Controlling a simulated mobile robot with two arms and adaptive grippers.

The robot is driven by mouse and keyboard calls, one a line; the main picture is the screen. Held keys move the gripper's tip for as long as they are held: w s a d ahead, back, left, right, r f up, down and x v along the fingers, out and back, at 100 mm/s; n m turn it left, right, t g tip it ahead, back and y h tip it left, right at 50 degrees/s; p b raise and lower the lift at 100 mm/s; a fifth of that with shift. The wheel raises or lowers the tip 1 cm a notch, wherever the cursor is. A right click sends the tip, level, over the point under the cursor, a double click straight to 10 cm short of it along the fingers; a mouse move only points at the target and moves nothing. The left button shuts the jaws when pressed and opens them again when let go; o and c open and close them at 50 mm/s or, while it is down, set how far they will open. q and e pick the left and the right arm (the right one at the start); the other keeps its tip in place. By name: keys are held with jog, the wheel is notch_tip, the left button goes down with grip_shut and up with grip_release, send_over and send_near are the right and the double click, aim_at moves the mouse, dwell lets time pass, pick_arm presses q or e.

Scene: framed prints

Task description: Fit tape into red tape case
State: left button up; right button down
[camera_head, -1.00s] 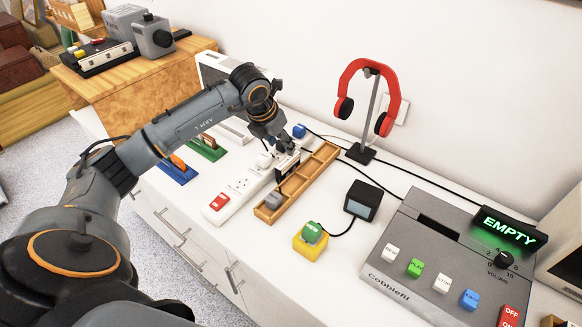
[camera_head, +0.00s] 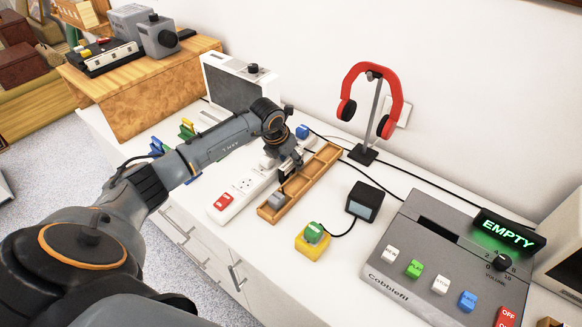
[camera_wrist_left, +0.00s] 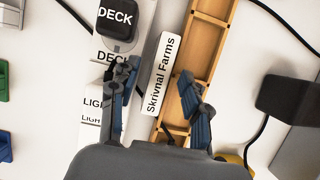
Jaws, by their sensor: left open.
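My left gripper (camera_head: 290,166) is open above the left side of the wooden tray. In the left wrist view its fingers (camera_wrist_left: 158,74) stand on either side of a slim white-edged piece labelled "Skrivnal Farms" (camera_wrist_left: 160,75), apparently the tape. It lies along the tray's left edge; I cannot tell whether it rests in the tray or beside it. In the head view the gripper mostly hides it. No red tape case is visible. A green case (camera_wrist_left: 3,80) and a blue case (camera_wrist_left: 5,147) show at the wrist view's left edge. My right gripper is out of view.
The wooden tray (camera_head: 322,166) holds a grey block (camera_head: 277,200). A white power strip (camera_head: 232,206) lies beside it. A yellow box with a green button (camera_head: 312,240), a black box (camera_head: 362,201), a headphone stand (camera_head: 363,153) and the deck reading "EMPTY" (camera_head: 425,245) stand right. Cables run behind.

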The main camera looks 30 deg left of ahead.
aim_at(290, 162)
pick_arm(q)
jog(key=shift+f, duration=0.15)
jog(key=shift+c, duration=0.2)
grip_shut()
jog(key=shift+r, duration=0.55)
notch_tip(290, 162, up, 3)
jog(key=shift+s+f+b, duration=0.1)
jog(key=shift+b, duration=0.55)
jog(key=s+d+r+b, duration=0.2)
jog(key=s+d+r, duration=0.6)
jog(key=s, duration=0.3)
jog(key=shift+v, duration=0.75)
